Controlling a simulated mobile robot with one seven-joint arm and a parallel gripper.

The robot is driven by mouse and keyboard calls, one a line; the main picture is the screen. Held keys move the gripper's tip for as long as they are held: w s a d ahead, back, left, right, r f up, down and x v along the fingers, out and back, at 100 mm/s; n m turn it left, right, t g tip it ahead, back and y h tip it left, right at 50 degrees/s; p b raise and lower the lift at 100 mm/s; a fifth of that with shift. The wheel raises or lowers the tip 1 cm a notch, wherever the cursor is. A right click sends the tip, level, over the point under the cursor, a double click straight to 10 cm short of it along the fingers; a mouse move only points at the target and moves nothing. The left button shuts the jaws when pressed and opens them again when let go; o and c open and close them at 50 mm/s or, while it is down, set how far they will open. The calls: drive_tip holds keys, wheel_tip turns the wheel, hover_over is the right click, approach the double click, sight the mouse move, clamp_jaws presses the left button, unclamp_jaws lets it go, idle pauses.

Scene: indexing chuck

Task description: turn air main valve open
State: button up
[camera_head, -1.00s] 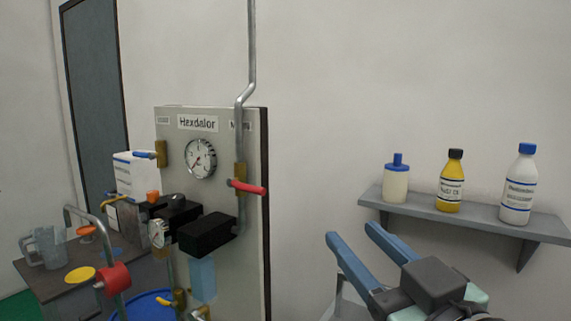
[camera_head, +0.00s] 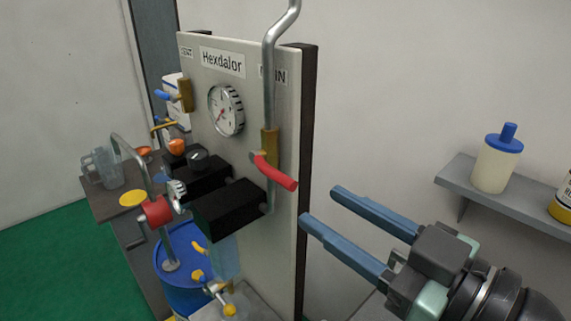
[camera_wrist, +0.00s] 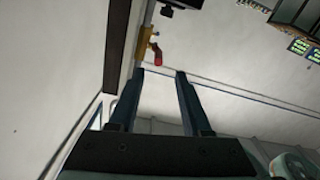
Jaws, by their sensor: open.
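The air main valve has a red lever (camera_head: 275,172) on a brass body (camera_head: 270,147), set in the grey vertical pipe (camera_head: 269,90) at the right side of the panel (camera_head: 257,70). The lever sticks out sideways from the pipe, sloping down to the right. My gripper (camera_head: 319,205) is open and empty, to the right of the lever and a little below it, apart from it. In the wrist view the red lever (camera_wrist: 156,55) lies just beyond my open fingers (camera_wrist: 160,73), near the left fingertip.
A round gauge (camera_head: 226,110) and black boxes (camera_head: 230,210) are on the panel left of the valve. A blue-handled valve (camera_head: 183,95) is at its left edge. A shelf (camera_head: 465,172) with bottles is on the right wall. A blue drum (camera_head: 185,283) stands below.

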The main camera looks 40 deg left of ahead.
sight(284, 175)
drive_tip(key=a+p, duration=0.1)
drive_tip(key=a, duration=0.1)
drive_tip(key=a+p, duration=0.1)
drive_tip(key=a, duration=0.2)
drive_tip(key=a+p, duration=0.1)
drive_tip(key=a, duration=0.1)
drive_tip(key=shift+w+a+r, duration=0.1)
drive_tip(key=shift+w+a, duration=0.2)
drive_tip(key=shift+w, duration=0.05)
drive_tip(key=shift+w+a, duration=0.1)
drive_tip(key=shift+a, duration=0.4)
clamp_jaws()
idle(0.5)
